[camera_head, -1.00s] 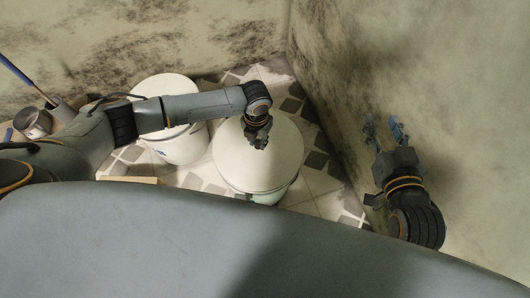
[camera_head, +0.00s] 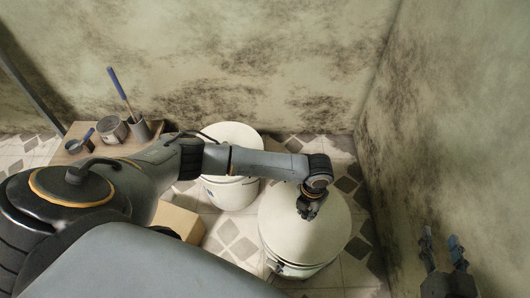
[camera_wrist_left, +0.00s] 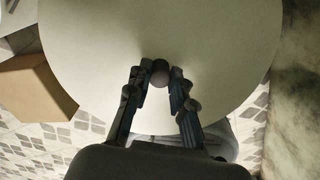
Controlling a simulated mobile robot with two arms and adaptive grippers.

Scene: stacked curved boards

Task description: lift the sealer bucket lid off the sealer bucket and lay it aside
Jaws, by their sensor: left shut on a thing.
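The sealer bucket lid (camera_head: 300,238) is a wide, pale round disc in the lower right of the head view. It fills much of the left wrist view (camera_wrist_left: 215,45). My left gripper (camera_head: 309,212) is over the lid's middle. In the left wrist view its fingers (camera_wrist_left: 160,80) are shut on the lid's small dark round knob (camera_wrist_left: 160,72). The sealer bucket (camera_head: 290,270) shows as a strip below the lid's near edge; the lid hides the rest. I cannot tell whether there is a gap between them. My right gripper (camera_head: 442,250) is open and empty at the lower right.
Another white bucket (camera_head: 230,192) stands left of the lid, under my left arm. A cardboard box (camera_head: 180,222) lies on the tiled floor. A small wooden table (camera_head: 75,154) at the left holds cans and a blue-handled tool. Stained walls rise behind and at right.

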